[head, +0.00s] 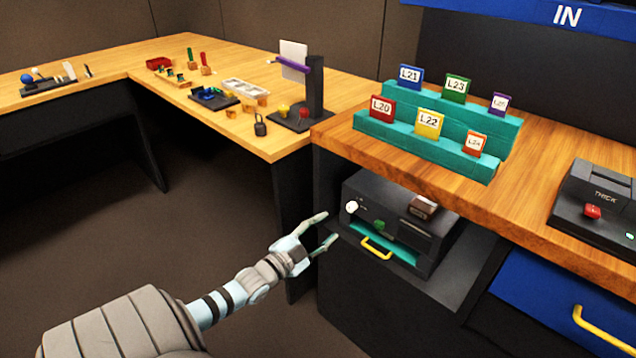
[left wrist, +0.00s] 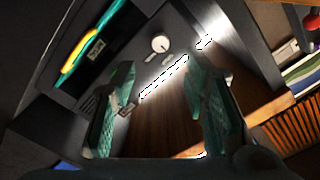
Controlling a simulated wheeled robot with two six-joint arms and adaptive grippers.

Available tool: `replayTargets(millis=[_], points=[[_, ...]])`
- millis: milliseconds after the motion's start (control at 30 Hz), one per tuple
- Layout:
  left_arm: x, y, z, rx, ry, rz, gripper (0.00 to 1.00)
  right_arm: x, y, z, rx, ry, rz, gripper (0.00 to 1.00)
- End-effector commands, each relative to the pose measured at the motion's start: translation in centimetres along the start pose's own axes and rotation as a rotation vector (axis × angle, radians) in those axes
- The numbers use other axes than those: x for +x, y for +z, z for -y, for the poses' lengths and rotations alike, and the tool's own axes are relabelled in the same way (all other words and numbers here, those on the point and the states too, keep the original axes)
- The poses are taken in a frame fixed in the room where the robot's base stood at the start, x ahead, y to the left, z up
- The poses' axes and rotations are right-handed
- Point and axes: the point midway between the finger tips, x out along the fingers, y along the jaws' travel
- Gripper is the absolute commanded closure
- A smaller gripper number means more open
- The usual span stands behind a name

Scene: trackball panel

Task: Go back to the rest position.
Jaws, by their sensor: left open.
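My left gripper (head: 326,232) is open and empty in the head view, in front of a dark machine on a low shelf. It stands near the machine's left front corner, apart from it as far as I can tell. In the left wrist view its two green fingers (left wrist: 160,108) are spread with nothing between them. The dark machine (head: 435,255) has a white knob (head: 351,207), a green part (head: 379,225) and a yellow handle (head: 376,247) on its front. The white knob also shows in the left wrist view (left wrist: 160,44). My right gripper is not in view.
The wooden counter (head: 390,158) above holds a teal stepped rack (head: 440,141) with labelled cards. A dark device with a red knob (head: 592,211) stands at right. A blue drawer (head: 540,300) is below. Another wooden table (head: 130,63) carries small items. Open floor lies left of my arm.

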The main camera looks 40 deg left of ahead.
Motion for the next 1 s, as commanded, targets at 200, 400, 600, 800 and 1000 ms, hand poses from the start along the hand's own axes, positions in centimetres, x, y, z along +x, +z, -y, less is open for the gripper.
replayTargets(millis=[200, 400, 600, 800, 1000], points=[[-2.4, 0.0, 0.0, -0.001, 0.0, 0.0, 0.59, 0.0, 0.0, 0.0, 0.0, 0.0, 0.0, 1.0], [-2.5, 0.0, 0.0, -0.001, -0.002, 0.001, 0.59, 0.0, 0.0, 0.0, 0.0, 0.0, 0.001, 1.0], [-2.4, 0.0, 0.1, -0.001, -0.002, 0.001, 0.59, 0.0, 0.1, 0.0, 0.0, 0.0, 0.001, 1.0], [-2.5, 0.8, -0.6, -0.071, 0.027, 0.033, 0.59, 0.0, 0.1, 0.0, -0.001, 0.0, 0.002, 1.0], [-8.2, 13.5, -7.6, -0.202, 0.175, 0.439, 0.59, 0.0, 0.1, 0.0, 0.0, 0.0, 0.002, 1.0]])
